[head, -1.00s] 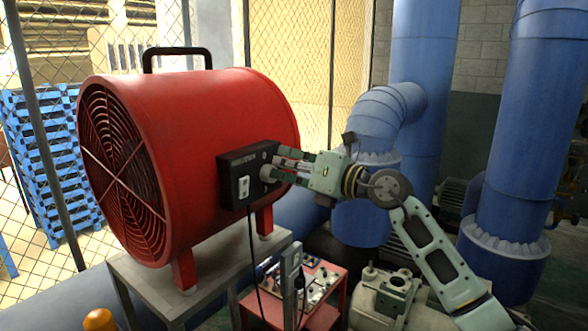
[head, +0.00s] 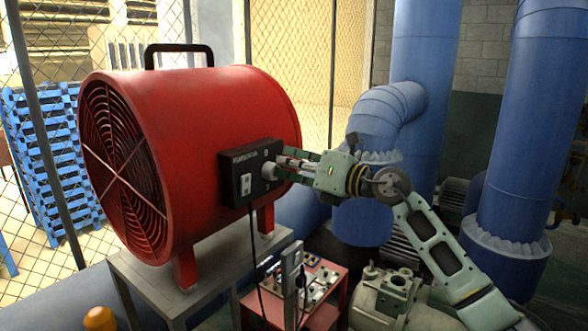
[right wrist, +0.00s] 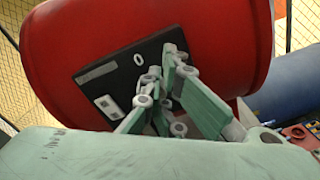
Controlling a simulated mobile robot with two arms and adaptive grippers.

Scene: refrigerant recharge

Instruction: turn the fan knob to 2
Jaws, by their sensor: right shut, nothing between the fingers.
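The red drum fan (head: 200,130) stands on a grey table. A black control box (head: 236,160) is on its side, with a white switch (head: 246,184). In the right wrist view the black panel (right wrist: 120,75) carries a white 0 (right wrist: 138,59) and the white switch (right wrist: 107,103). My right gripper (head: 278,170) is shut, with its fingertips at the right part of the panel. In the right wrist view my right gripper (right wrist: 158,85) covers the knob area. The knob and its pointer cannot be made out clearly. My left gripper is out of view.
A red cart (head: 325,308) with small parts stands below the panel. Large blue pipes (head: 425,90) and a grey pump (head: 385,295) are to the right. A black cable (head: 252,235) hangs from the box. A mesh fence is behind the fan.

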